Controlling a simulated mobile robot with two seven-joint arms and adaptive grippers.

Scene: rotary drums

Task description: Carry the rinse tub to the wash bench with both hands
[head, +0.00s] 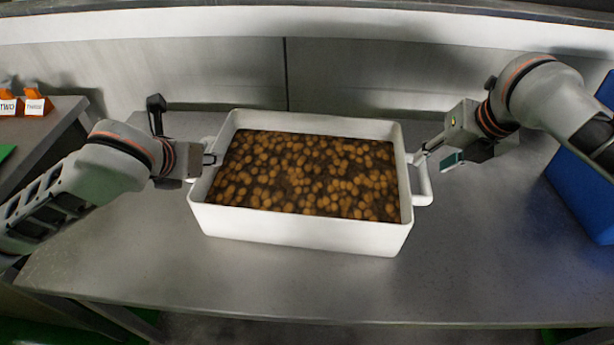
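The rinse tub (300,229) is a white rectangular tub on a grey metal bench (480,265), filled with brown, potato-like pieces (300,180) in dark liquid or soil. It has a white handle at each short end. My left gripper (212,158) is at the tub's left end, by the left handle, which it partly hides. My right gripper (418,158) is at the right end, by the right handle (424,185), which shows partly in front of it. I cannot tell whether either gripper's fingers are closed around a handle.
A blue container (580,195) stands at the right edge of the bench. A side table (62,120) at the left holds orange stands with white labels (35,106). A pale wall (350,75) is close behind the tub. The bench front is clear.

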